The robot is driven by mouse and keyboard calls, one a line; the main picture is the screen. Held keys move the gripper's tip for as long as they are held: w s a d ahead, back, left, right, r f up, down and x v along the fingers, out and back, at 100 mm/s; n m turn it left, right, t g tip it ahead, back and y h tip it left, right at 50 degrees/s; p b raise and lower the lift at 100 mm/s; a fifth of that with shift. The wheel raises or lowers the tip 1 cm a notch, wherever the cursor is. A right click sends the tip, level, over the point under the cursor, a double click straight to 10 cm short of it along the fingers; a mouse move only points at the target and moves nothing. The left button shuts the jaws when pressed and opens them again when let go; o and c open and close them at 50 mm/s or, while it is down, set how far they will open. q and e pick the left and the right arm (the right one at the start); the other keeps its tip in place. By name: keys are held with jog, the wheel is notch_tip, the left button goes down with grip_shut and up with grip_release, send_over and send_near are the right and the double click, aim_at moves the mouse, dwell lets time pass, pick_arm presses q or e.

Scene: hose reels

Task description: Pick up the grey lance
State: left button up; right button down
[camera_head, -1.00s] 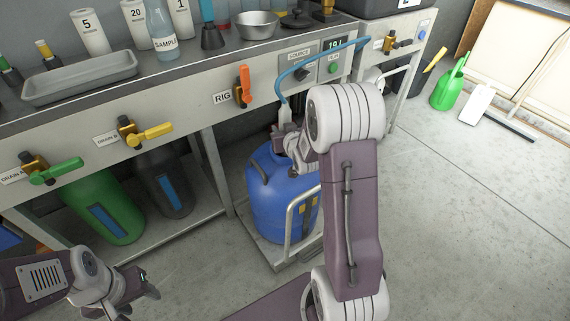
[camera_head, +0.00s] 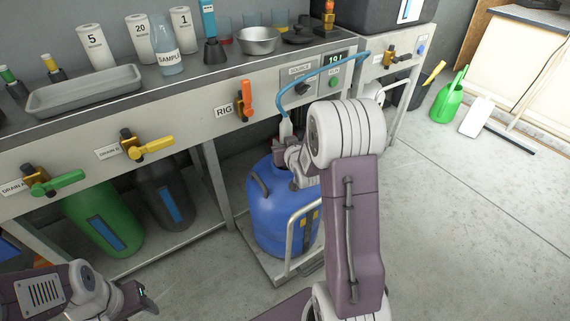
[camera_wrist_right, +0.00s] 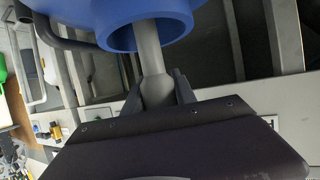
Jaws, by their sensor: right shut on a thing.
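The grey lance (camera_head: 286,130) stands about upright in the mouth of a blue drum (camera_head: 264,218), with a blue hose (camera_head: 282,94) at its top. My right gripper (camera_head: 283,148) is shut on the lance just above the drum. In the right wrist view the lance (camera_wrist_right: 150,50) runs between the fingers of the gripper (camera_wrist_right: 158,90) into the drum's round collar (camera_wrist_right: 120,36). Its lower part is hidden inside the drum. My left gripper (camera_head: 142,299) is low at the left, apart from everything; its fingers are too unclear to read.
The drum stands on a low platform with a metal rail (camera_head: 290,235), beside the bench leg (camera_head: 217,187). A green cylinder (camera_head: 103,222) and a dark cylinder (camera_head: 165,200) stand under the bench. An orange valve handle (camera_head: 246,98) is close by.

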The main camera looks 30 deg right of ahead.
notch_tip(320, 180, up, 10)
jog(key=p, duration=0.6)
jog(key=shift+r, duration=0.2)
notch_tip(320, 180, up, 33)
jog(key=p, duration=2.8)
jog(key=shift+f+p, duration=0.2)
jog(key=shift+p, duration=0.1)
